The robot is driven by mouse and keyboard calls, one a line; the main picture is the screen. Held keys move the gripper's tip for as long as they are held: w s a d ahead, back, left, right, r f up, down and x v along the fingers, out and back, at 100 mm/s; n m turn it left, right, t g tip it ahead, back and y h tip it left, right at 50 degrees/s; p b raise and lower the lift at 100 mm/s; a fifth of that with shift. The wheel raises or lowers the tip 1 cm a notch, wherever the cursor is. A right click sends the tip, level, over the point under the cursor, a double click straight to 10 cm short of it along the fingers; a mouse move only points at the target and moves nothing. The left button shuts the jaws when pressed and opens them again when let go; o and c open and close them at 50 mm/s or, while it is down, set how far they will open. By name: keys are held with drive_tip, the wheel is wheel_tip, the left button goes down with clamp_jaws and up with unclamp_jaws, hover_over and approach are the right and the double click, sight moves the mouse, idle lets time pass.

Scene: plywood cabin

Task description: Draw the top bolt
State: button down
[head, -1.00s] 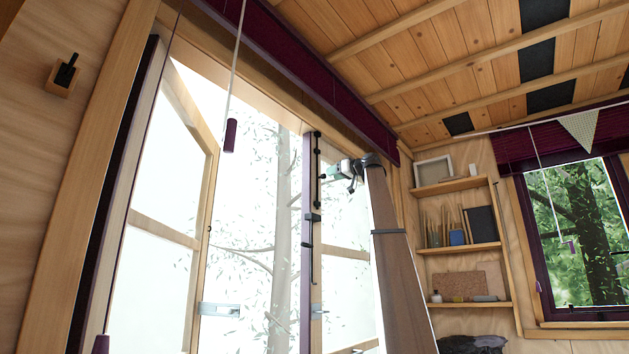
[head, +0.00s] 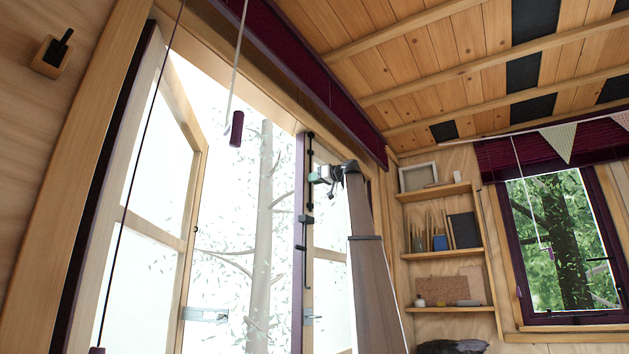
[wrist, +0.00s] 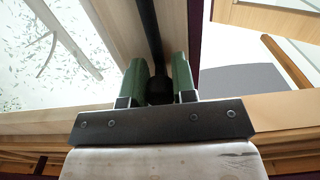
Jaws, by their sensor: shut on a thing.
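The top bolt (head: 310,150) is a slim black rod running upright along the edge of the right-hand door leaf, its top near the head of the door frame. My gripper (head: 317,177) is at the bolt, part way down its length. In the wrist view, the green fingertips (wrist: 160,85) are shut on the bolt's black knob (wrist: 160,91), one on each side. The rod (wrist: 148,35) runs away up the picture from there. The tip of the bolt is too small to tell whether it sits in the frame.
The left door leaf (head: 190,215) stands swung open. A purple cord pull (head: 237,128) hangs in front of the opening. A black lower rod and fittings (head: 304,255) run below on the same edge. Shelves (head: 445,254) stand to the right, with a window beyond.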

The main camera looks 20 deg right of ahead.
drive_tip(key=shift+f, duration=2.05)
drive_tip(key=c, duration=0.9)
unclamp_jaws()
drive_tip(key=v, duration=1)
drive_tip(key=shift+s+d, duration=0.25)
drive_tip(key=shift+s, duration=0.1)
